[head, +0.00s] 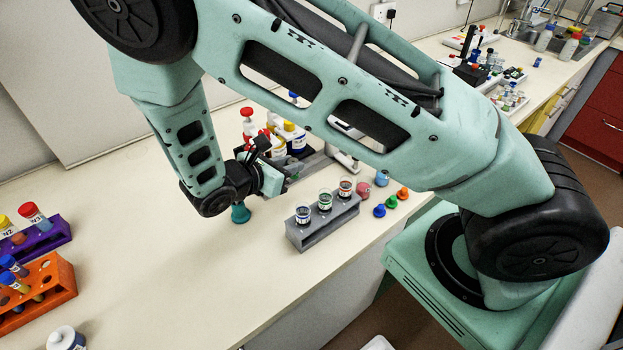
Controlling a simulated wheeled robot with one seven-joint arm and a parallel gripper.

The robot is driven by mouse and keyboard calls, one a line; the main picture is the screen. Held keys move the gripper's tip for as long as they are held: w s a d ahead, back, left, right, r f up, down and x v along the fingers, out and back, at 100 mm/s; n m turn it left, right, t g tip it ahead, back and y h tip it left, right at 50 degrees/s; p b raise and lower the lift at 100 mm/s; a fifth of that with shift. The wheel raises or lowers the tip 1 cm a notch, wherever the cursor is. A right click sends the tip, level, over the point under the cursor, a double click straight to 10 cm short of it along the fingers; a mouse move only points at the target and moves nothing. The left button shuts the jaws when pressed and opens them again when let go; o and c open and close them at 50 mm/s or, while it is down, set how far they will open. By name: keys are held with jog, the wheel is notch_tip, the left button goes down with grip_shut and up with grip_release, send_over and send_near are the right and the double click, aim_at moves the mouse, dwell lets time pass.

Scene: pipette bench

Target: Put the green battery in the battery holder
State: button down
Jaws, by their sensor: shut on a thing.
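My gripper (284,181) is at the end of the arm, low over the middle of the bench, at the left end of a grey stand. The fingers are small and partly hidden in the head view. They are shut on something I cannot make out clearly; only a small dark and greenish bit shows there. I cannot pick out the green battery for certain. No part is clearly recognisable as the battery holder; the grey stand (312,164) behind the gripper is partly covered by my arm. A teal stopper-shaped piece (240,213) stands on the bench just below the wrist.
A grey rack (309,236) with three small vials stands right of the gripper. Blue, green and orange caps (391,202) lie beside it. Red- and yellow-topped bottles (248,122) stand behind. Purple (50,238) and orange (62,278) racks are at left.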

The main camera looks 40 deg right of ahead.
notch_tip(320, 180, down, 8)
jog(key=b, duration=0.5)
jog(key=shift+r, duration=0.1)
jog(key=d, duration=0.3)
jog(key=shift+w+d+r, duration=0.15)
jog(key=shift+w+d, duration=0.05)
jog(key=shift+w, duration=0.15)
jog(key=shift+w+d, duration=0.2)
jog(key=shift+d, duration=0.65)
jog(key=d, duration=0.1)
jog(key=d+b, duration=0.1)
jog(key=shift+w+d, duration=0.3)
jog(key=shift+d, duration=0.1)
jog(key=shift+f+b, duration=0.6)
